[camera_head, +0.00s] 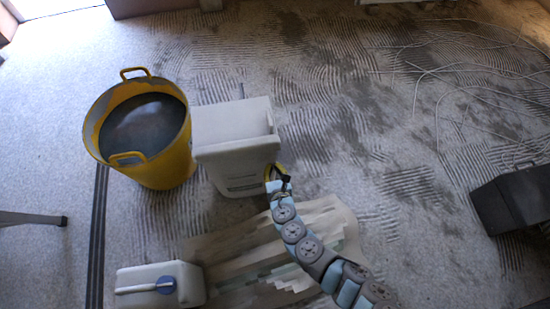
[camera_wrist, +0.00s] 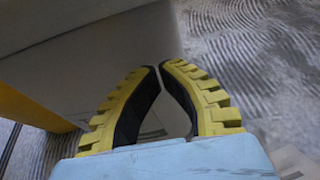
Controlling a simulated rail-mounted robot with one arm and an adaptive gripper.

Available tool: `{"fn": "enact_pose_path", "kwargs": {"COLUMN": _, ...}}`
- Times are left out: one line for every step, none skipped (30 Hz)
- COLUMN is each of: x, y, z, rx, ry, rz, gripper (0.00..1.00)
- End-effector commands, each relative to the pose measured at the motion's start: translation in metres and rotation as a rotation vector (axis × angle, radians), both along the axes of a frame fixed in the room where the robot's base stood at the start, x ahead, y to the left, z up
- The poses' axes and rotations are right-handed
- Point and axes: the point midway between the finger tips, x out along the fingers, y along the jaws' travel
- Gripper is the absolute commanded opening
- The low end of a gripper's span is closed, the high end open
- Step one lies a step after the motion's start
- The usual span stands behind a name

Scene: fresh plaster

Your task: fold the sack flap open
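The pale sack (camera_head: 240,172) stands upright and box-like beside the yellow tub, with print low on its front. Its flap (camera_head: 230,118) looks like a pale panel across the top; I cannot tell exactly how far it is folded. My gripper (camera_head: 275,170) is at the sack's right front side, below the top rim. In the wrist view, my gripper's yellow and black fingertips (camera_wrist: 159,66) meet or nearly meet, with nothing visible between them. The sack's grey wall (camera_wrist: 105,65) fills the area behind them, under a protruding edge (camera_wrist: 70,20). Contact with the sack is unclear.
A yellow tub (camera_head: 175,160) with dark contents stands left of the sack. A white canister (camera_head: 185,284) with a blue cap is at the lower left. Pale sheeting (camera_head: 245,250) lies under my arm. A black box (camera_head: 515,200) is at right; loose cables (camera_head: 470,75) lie behind it.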

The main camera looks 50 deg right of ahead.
Motion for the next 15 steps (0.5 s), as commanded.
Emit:
{"fn": "enact_pose_path", "kwargs": {"x": 0.003, "y": -0.004, "z": -0.003, "rx": 0.000, "ry": -0.001, "rz": -0.003, "gripper": 0.00}}
{"fn": "enact_pose_path", "kwargs": {"x": 0.005, "y": -0.005, "z": -0.003, "rx": 0.000, "ry": -0.001, "rz": -0.003, "gripper": 0.00}}
{"fn": "enact_pose_path", "kwargs": {"x": 0.007, "y": -0.007, "z": -0.004, "rx": 0.000, "ry": -0.003, "rz": -0.004, "gripper": 0.00}}
{"fn": "enact_pose_path", "kwargs": {"x": 0.009, "y": -0.008, "z": -0.004, "rx": 0.001, "ry": -0.003, "rz": -0.004, "gripper": 0.00}}
{"fn": "enact_pose_path", "kwargs": {"x": 0.011, "y": -0.010, "z": -0.005, "rx": 0.000, "ry": -0.004, "rz": -0.004, "gripper": 0.00}}
{"fn": "enact_pose_path", "kwargs": {"x": 0.013, "y": -0.011, "z": -0.005, "rx": 0.000, "ry": -0.004, "rz": -0.003, "gripper": 0.00}}
{"fn": "enact_pose_path", "kwargs": {"x": 0.015, "y": -0.012, "z": -0.006, "rx": 0.000, "ry": -0.004, "rz": -0.003, "gripper": 0.00}}
{"fn": "enact_pose_path", "kwargs": {"x": 0.016, "y": -0.013, "z": -0.007, "rx": 0.000, "ry": -0.004, "rz": -0.003, "gripper": 0.00}}
{"fn": "enact_pose_path", "kwargs": {"x": 0.018, "y": -0.015, "z": -0.008, "rx": 0.001, "ry": -0.003, "rz": -0.002, "gripper": 0.00}}
{"fn": "enact_pose_path", "kwargs": {"x": 0.019, "y": -0.016, "z": -0.009, "rx": 0.001, "ry": -0.003, "rz": -0.002, "gripper": 0.00}}
{"fn": "enact_pose_path", "kwargs": {"x": 0.020, "y": -0.017, "z": -0.010, "rx": 0.001, "ry": -0.003, "rz": -0.001, "gripper": 0.00}}
{"fn": "enact_pose_path", "kwargs": {"x": 0.019, "y": -0.017, "z": -0.003, "rx": 0.001, "ry": -0.004, "rz": 0.000, "gripper": 0.00}}
{"fn": "enact_pose_path", "kwargs": {"x": 0.019, "y": -0.016, "z": 0.001, "rx": 0.000, "ry": -0.004, "rz": 0.000, "gripper": 0.00}}
{"fn": "enact_pose_path", "kwargs": {"x": 0.019, "y": -0.017, "z": 0.004, "rx": -0.001, "ry": -0.004, "rz": 0.000, "gripper": 0.00}}
{"fn": "enact_pose_path", "kwargs": {"x": 0.019, "y": -0.017, "z": 0.007, "rx": 0.000, "ry": -0.004, "rz": -0.002, "gripper": 0.00}}
